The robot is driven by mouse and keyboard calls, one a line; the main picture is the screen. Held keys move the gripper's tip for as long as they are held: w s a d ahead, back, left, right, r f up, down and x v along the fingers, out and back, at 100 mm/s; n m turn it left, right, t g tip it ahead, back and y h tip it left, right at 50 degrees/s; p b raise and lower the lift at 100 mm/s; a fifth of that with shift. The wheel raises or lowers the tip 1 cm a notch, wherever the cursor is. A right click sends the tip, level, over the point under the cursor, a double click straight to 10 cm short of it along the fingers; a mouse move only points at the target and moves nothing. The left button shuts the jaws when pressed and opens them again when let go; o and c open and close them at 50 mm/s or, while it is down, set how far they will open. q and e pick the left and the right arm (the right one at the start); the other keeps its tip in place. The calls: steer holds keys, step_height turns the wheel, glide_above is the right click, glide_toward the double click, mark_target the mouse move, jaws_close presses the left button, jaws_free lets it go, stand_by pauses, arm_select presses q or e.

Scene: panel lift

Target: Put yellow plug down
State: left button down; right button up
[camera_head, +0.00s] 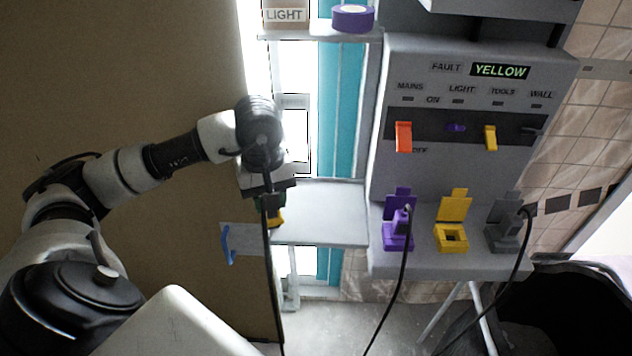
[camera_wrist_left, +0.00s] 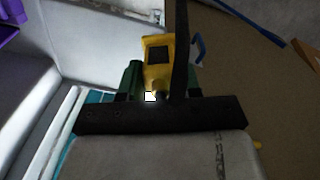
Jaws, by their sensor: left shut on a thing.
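My left gripper (camera_head: 264,203) is shut on the yellow plug (camera_head: 275,217), at the left end of a grey side shelf (camera_head: 325,215). I cannot tell whether the plug touches the shelf. In the left wrist view the yellow plug (camera_wrist_left: 158,50) sits between the green fingers of my left gripper (camera_wrist_left: 160,78), with a dark cable passing beside it. The yellow socket (camera_head: 452,238) on the panel's ledge has its lid up and is empty. My right gripper is not in view.
A purple plug (camera_head: 401,222) sits in the purple socket, and a grey plug (camera_head: 508,232) in the grey one, both with hanging black cables. The panel display (camera_head: 500,71) reads YELLOW. A blue handle (camera_head: 228,246) is left of the shelf. The shelf's middle is clear.

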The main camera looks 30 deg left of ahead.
arm_select(q)
steer(key=w+d+p, duration=0.2)
steer(key=w+p, duration=0.2)
steer(key=w, duration=0.9)
step_height(320, 180, down, 6)
steer(key=shift+s+r+p, duration=0.1)
steer(key=shift+s+p, duration=0.05)
steer(key=shift+p, duration=1.1)
steer(key=shift+w+f+p, duration=0.2)
steer(key=shift+f+p, duration=0.05)
steer(key=shift+p, duration=0.15)
steer(key=shift+w+f, duration=0.1)
steer(key=shift+f, duration=0.25)
